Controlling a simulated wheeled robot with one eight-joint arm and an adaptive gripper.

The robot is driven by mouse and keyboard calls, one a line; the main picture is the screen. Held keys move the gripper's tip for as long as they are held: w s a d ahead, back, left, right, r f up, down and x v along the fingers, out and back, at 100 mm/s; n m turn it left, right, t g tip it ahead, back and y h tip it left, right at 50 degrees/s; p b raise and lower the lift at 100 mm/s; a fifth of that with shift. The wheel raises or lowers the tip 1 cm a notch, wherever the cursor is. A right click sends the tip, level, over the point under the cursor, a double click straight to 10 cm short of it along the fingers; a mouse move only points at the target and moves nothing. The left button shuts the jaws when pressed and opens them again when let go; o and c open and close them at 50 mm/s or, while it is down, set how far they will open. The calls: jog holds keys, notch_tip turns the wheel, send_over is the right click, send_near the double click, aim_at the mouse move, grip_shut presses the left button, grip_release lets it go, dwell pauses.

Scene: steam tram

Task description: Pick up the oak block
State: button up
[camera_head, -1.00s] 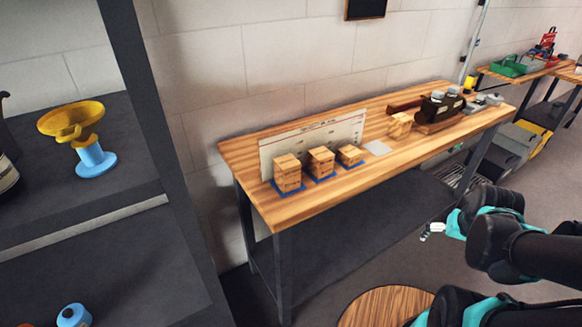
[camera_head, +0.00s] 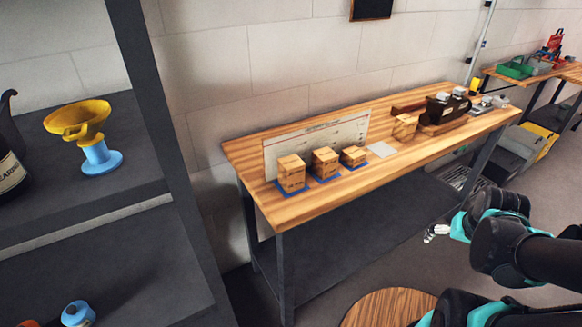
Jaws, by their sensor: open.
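Three wooden blocks stand in a row on blue pads on the workbench: a tall one (camera_head: 291,173) at the left, a middle one (camera_head: 325,163), and a low one (camera_head: 353,156) at the right. Another wooden block (camera_head: 404,126) sits further right, beyond a pale grey square (camera_head: 381,149). Their dark markings are too small to read, so I cannot tell which is the oak block. My gripper (camera_head: 435,232) is small in view, in front of the bench at the right, open and empty. It is apart from all the blocks.
The wooden workbench (camera_head: 290,211) stands against the wall, with a printed board (camera_head: 318,138) behind the blocks. A dark model (camera_head: 446,107) sits at its right end. A dark shelf at the left holds a yellow and blue funnel (camera_head: 88,135). A round wooden top (camera_head: 385,308) is below.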

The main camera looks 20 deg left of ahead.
jog(key=shift+c, duration=1.2)
jog(key=w+a+r, duration=0.2)
jog(key=w+a+r+n, duration=0.1)
jog(key=w+a+r, duration=0.1)
jog(key=a, duration=0.1)
jog(key=w+a+r+n+g, duration=0.1)
jog(key=w+a+r, duration=0.1)
jog(key=w+a, duration=0.1)
jog(key=shift+w+a+r+y, duration=0.1)
jog(key=shift+a+r+y, duration=0.1)
jog(key=shift+r+y, duration=0.15)
jog(key=c, duration=0.3)
jog(key=w+a+r+n+g, duration=0.1)
jog(key=w+a+r+n, duration=0.1)
jog(key=a+r, duration=0.3)
jog(key=w+a+r+n, duration=0.1)
jog(key=w+a+r, duration=0.1)
jog(key=a, duration=0.5)
notch_tip(320, 180, up, 15)
jog(key=n+g, duration=0.2)
jog(key=n, duration=0.4)
send_over(291, 162)
notch_tip(291, 162, down, 11)
jog(key=shift+w+a, duration=0.15)
jog(key=shift+f, duration=2.9)
